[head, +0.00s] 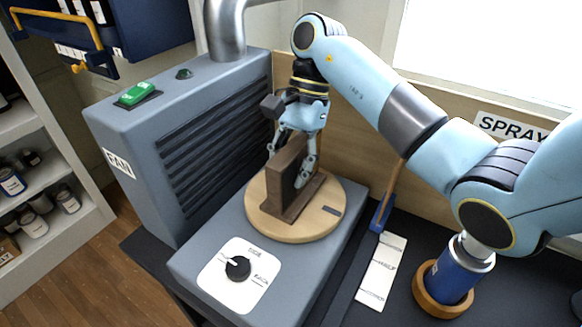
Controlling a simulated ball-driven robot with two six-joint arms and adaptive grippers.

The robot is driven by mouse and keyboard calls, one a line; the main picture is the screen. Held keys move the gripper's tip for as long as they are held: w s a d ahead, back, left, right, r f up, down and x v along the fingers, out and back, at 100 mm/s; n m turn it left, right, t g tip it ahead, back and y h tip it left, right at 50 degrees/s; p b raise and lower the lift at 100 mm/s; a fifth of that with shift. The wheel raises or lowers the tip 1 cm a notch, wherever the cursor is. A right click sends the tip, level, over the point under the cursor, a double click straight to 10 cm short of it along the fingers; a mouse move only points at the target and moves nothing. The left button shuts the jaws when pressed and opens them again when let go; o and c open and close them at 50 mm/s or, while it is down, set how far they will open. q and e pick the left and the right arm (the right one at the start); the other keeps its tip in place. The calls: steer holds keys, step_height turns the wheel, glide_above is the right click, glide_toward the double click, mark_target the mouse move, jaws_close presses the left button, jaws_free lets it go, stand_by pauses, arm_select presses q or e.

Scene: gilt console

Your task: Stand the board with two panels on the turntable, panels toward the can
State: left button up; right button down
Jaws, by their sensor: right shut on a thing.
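The brown wooden board (284,172) stands upright on its foot on the round pale wooden turntable (262,226). My right gripper (290,158) reaches down from above and is shut on the board's upper part. One finger is on each side of it. The board's broad right face is dark and partly hidden by a finger; I cannot make out two separate panels on it. The blue can (450,276) with a silver top stands at the lower right in a wooden ring, partly behind my right arm. My left gripper is not in view.
A grey fan box (135,130) with a green switch (138,93) stands left of the turntable. A black knob (238,268) sits on a white plate in front. A blue-based wooden stick (383,210) and a white card (382,270) lie between turntable and can.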

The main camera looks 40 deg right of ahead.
steer(key=shift+f, duration=0.2)
stand_by(0.4)
steer(key=c, duration=0.9)
jaws_free()
